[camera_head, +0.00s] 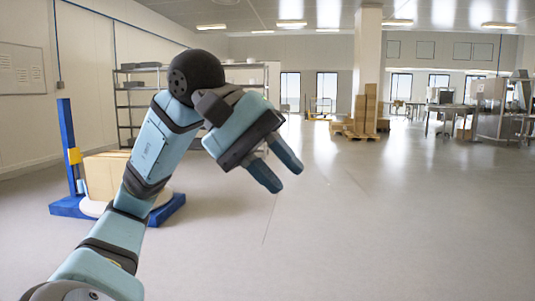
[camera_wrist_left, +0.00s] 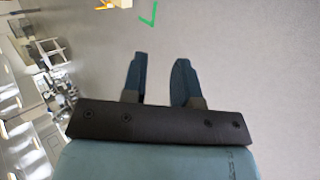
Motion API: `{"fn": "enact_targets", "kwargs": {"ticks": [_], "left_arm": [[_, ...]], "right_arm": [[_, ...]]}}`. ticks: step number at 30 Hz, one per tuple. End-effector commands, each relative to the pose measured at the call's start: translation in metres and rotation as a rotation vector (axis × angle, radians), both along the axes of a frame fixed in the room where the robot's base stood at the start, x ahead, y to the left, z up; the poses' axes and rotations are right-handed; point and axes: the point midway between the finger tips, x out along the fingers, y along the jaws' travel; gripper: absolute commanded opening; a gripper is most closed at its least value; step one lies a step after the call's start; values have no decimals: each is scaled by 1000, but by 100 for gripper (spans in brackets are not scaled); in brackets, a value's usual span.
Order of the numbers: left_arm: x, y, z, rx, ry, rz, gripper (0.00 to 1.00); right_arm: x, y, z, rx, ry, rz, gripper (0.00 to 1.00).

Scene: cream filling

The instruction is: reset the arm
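My left arm (camera_head: 152,150) comes in from the lower left of the head view and is raised and bent. Its gripper (camera_head: 282,170) points down and to the right, in the air over the floor. In the left wrist view the two blue fingers (camera_wrist_left: 160,80) stand apart with a gap between them and nothing in it, so the gripper is open and empty. My right gripper is in neither view.
A blue-framed machine (camera_head: 68,145) with a cardboard box (camera_head: 103,175) stands at the left, behind my arm. Shelving (camera_head: 140,105) stands further back. Stacked cartons (camera_head: 366,113) are by a pillar. Metal equipment (camera_head: 490,97) is at the far right. The grey floor (camera_head: 400,220) ahead is clear.

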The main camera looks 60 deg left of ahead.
Motion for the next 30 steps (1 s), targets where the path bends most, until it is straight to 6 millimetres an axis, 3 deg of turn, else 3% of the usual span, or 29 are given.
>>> {"fn": "enact_targets", "kwargs": {"ticks": [6, 14, 19, 23, 27, 30], "left_arm": [[-10, 12, 16, -1, -1, 0, 27], [-11, 13, 17, -1, 1, -1, 27], [-1, -6, 8, -133, 118, -54, 27], [13, -48, -8, -463, 439, -141, 27], [25, -93, -18, -919, 978, -182, 27], [39, -112, -23, -1222, 1409, -161, 27]], "right_arm": [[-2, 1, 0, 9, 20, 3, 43], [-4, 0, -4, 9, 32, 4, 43], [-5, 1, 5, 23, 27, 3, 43], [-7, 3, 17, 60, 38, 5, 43], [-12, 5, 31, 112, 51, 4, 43], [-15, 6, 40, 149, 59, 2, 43]]}}
